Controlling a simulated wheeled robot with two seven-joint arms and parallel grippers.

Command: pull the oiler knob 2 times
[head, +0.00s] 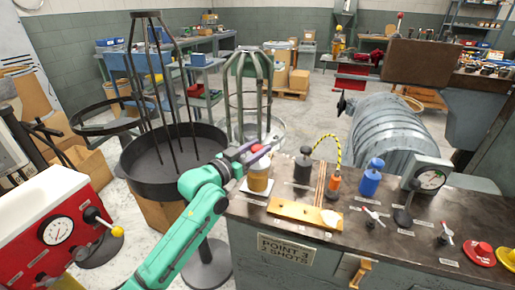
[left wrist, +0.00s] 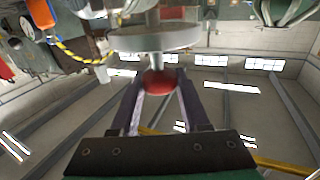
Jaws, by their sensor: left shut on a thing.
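The oiler (head: 258,178), a jar with amber contents, stands on a light plate at the left end of the dark bench top. Its red knob (left wrist: 160,82) sits between the two fingers of my left gripper (left wrist: 160,90) in the left wrist view, below a blurred round metal part. In the head view my left gripper (head: 257,152) is at the top of the oiler, and its fingers partly hide the knob. The gripper is shut on the knob. A sign (head: 284,250) on the bench front reads "POINT 3 2 SHOTS". My right gripper is not in view.
A wooden board (head: 290,209) lies in front of the oiler. A black round tray stand (head: 160,180) is to the left.

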